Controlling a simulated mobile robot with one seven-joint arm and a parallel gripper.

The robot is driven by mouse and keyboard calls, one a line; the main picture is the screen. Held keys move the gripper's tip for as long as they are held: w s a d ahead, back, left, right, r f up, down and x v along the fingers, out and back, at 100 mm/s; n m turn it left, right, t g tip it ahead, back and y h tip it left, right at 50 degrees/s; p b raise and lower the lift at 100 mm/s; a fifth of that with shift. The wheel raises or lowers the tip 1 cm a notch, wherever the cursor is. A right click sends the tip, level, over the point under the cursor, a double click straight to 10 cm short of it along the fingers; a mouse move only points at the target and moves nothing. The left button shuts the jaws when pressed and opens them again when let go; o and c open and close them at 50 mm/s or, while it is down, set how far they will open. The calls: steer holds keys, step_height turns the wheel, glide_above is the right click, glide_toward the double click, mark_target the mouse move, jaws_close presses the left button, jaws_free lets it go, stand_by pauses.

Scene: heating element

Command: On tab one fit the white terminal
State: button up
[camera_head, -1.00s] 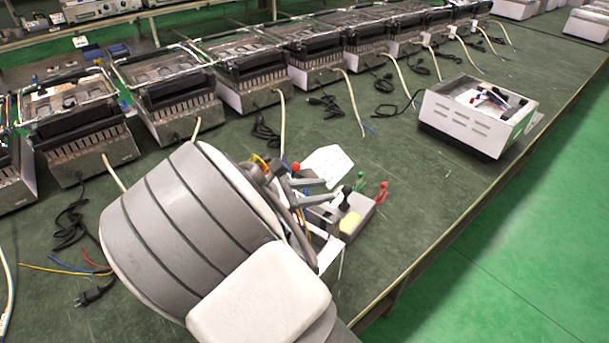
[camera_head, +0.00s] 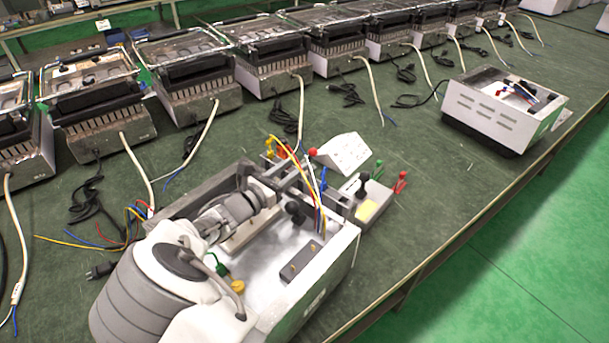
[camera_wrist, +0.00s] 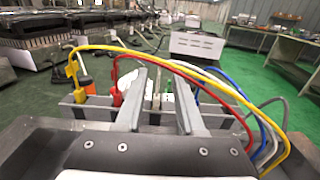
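My gripper (camera_head: 303,174) reaches over the far side of an open white housing (camera_head: 335,262), toward a grey rack of coloured wire terminals. In the wrist view my gripper (camera_wrist: 163,72) has its two fingers apart. A pale, whitish terminal (camera_wrist: 156,93) shows in the gap between them; I see no contact, and its lower end is hidden. A yellow terminal (camera_wrist: 75,72) and a red terminal (camera_wrist: 117,94) stand to its left in the rack (camera_wrist: 95,103). Inside the housing is a grey block (camera_head: 302,262) with brass-coloured studs; I cannot tell which part is tab one.
Another white unit (camera_head: 505,108) is at the right. Loose wires arch across the wrist view. Heaters line the back; the bench's right edge is near.

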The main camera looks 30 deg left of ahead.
steer(key=b+x, duration=0.1)
steer(key=x, duration=0.7)
steer(key=shift+b, duration=0.3)
steer(key=shift+w, duration=0.1)
jaws_close()
